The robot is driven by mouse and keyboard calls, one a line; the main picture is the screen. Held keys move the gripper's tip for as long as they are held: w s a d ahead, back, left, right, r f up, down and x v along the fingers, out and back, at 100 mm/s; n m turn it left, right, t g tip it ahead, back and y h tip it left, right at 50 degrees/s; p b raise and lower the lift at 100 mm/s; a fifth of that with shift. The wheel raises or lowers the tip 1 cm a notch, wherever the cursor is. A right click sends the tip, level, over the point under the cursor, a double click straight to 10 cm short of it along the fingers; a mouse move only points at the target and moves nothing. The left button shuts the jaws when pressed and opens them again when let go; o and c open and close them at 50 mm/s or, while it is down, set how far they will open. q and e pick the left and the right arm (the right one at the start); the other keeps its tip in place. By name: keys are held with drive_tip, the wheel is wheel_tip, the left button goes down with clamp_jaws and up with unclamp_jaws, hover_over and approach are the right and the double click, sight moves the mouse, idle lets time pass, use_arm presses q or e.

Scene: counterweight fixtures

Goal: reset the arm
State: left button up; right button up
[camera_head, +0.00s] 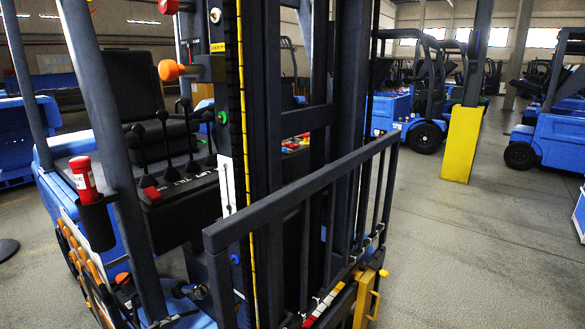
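Neither of my grippers shows in the head view. A blue forklift with a dark mast (258,120) fills the left and middle. I cannot tell which part the task calls the arm.
A dark railing (300,197) crosses the front of the mast. A red canister (84,178) sits in a holder at left. A yellow-based pillar (462,145) and more blue forklifts (428,100) stand behind. The grey floor (470,250) at right is clear.

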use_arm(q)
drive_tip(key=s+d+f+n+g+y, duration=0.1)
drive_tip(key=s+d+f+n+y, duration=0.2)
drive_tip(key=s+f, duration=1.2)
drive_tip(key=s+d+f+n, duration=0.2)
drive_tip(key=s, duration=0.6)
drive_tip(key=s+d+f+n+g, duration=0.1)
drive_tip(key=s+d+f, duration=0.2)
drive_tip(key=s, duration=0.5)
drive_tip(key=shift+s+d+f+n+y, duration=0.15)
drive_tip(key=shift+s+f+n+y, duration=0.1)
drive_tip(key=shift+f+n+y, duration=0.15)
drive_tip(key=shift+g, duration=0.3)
